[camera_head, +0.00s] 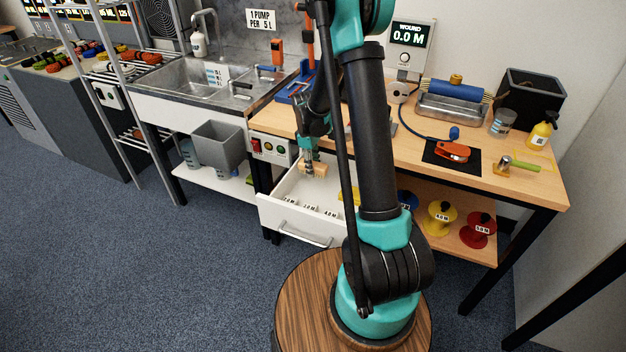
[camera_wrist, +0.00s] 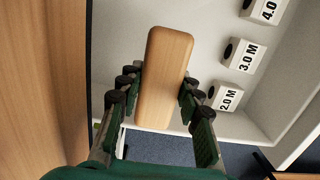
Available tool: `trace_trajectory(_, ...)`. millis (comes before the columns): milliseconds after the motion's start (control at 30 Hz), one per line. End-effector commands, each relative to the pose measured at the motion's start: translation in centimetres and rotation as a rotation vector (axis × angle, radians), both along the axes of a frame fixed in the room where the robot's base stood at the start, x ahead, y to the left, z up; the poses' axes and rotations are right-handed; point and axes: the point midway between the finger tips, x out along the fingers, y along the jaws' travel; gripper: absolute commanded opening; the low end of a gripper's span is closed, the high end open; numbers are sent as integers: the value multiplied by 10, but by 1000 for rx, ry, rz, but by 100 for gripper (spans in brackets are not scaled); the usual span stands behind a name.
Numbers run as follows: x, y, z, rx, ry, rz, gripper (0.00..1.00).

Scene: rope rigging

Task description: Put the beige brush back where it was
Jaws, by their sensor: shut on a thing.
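The beige brush (camera_wrist: 166,70) shows as a smooth, rounded wooden block in the wrist view. My gripper (camera_wrist: 160,88) is shut on it, with a finger on each long side. In the head view the brush (camera_head: 314,168) hangs in my gripper (camera_head: 310,157) over the open white drawer (camera_head: 279,207) under the workbench. The wrist view shows the drawer's inside (camera_wrist: 219,65) below and to the right of the brush. The underside of the brush is hidden.
White blocks marked 2.0 M (camera_wrist: 226,99), 3.0 M (camera_wrist: 244,54) and 4.0 M (camera_wrist: 263,8) stand in the drawer. The wooden bench top (camera_head: 404,150) lies above it. A green-handled tool (camera_head: 517,165) lies at the bench's right end.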

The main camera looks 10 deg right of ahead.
Motion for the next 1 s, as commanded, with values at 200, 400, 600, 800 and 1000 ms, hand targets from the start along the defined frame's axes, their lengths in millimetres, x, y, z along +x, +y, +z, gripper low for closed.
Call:
trace_trajectory(200, 0, 0, -23, 0, 0, 0, 3)
trace_trajectory(400, 0, 0, -37, 0, 0, 0, 3)
trace_trajectory(600, 0, 0, -61, 0, 0, 0, 3)
trace_trajectory(800, 0, 0, -62, 0, 0, 0, 3)
trace_trajectory(1000, 0, 0, -65, 0, 0, 0, 37)
